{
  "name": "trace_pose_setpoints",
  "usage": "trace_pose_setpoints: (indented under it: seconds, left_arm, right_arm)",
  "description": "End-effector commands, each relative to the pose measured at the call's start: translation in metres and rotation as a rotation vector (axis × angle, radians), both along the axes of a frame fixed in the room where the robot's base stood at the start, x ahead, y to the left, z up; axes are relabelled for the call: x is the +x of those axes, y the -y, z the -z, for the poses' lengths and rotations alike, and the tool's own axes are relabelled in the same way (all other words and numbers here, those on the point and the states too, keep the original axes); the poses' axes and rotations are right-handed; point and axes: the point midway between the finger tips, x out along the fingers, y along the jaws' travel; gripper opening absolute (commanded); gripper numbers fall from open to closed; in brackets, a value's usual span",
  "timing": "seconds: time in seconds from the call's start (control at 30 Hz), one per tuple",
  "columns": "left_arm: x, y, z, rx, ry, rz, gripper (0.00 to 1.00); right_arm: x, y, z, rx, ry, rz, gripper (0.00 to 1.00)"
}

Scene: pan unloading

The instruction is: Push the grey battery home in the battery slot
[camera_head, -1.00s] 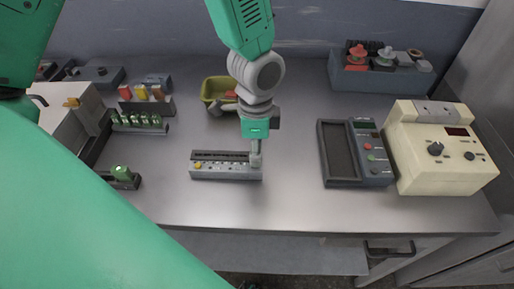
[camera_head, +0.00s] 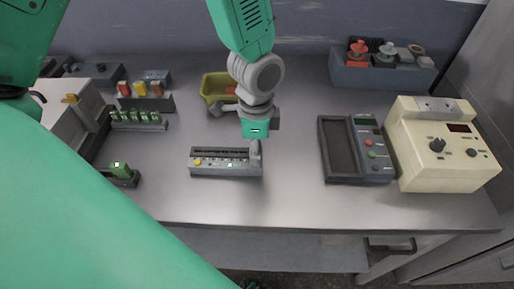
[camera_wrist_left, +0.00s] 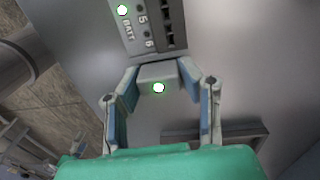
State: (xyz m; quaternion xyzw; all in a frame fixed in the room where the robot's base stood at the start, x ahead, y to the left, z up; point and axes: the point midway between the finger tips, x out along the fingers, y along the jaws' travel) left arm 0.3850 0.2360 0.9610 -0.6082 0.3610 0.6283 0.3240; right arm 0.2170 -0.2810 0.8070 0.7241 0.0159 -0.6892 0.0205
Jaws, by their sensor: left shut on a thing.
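The long grey slot unit (camera_head: 212,169) lies on the bench, with a row of dark slots along its back and small buttons along its front. In the left wrist view its panel (camera_wrist_left: 150,22) reads BATT beside 5 and 6. My left gripper (camera_head: 255,152) reaches down from above at its right end. In the left wrist view the fingers of this gripper (camera_wrist_left: 160,92) are closed around a grey block, the grey battery (camera_wrist_left: 150,73), at the panel's end. How deep the battery sits is hidden. My right gripper is not in view.
A dark meter (camera_head: 340,150) and a cream instrument box (camera_head: 412,160) stand on the right. An olive tray (camera_head: 208,90) is behind the gripper. A green block (camera_head: 121,171) in a dark holder is at left. The bench front is clear.

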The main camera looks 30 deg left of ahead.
Motion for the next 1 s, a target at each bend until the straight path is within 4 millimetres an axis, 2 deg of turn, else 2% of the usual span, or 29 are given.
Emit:
trace_pose_setpoints:
  seconds: [0.03,0.1,0.4,0.5,0.67,0.8,1.0]
  left_arm:
    - [0.000,0.000,-0.001,0.000,0.001,0.000,0.36]
    - [0.000,0.000,-0.001,0.000,0.001,0.000,0.57]
    - [0.000,0.000,-0.001,0.000,0.001,0.000,0.57]
    - [0.001,0.000,-0.007,-0.001,0.003,-0.001,0.57]
    - [0.003,-0.001,-0.033,-0.002,0.006,0.000,0.57]
    - [0.005,-0.002,-0.064,-0.002,0.007,0.000,0.57]
    - [0.007,-0.003,-0.101,-0.002,0.005,0.000,0.57]
  right_arm:
    - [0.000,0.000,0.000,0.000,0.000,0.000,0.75]
    - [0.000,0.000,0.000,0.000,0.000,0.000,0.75]
    - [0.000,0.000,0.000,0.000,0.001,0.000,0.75]
    - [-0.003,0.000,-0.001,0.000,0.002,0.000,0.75]
    - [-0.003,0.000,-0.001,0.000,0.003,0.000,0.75]
    - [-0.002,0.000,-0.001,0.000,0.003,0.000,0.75]
    - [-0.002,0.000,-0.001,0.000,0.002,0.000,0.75]
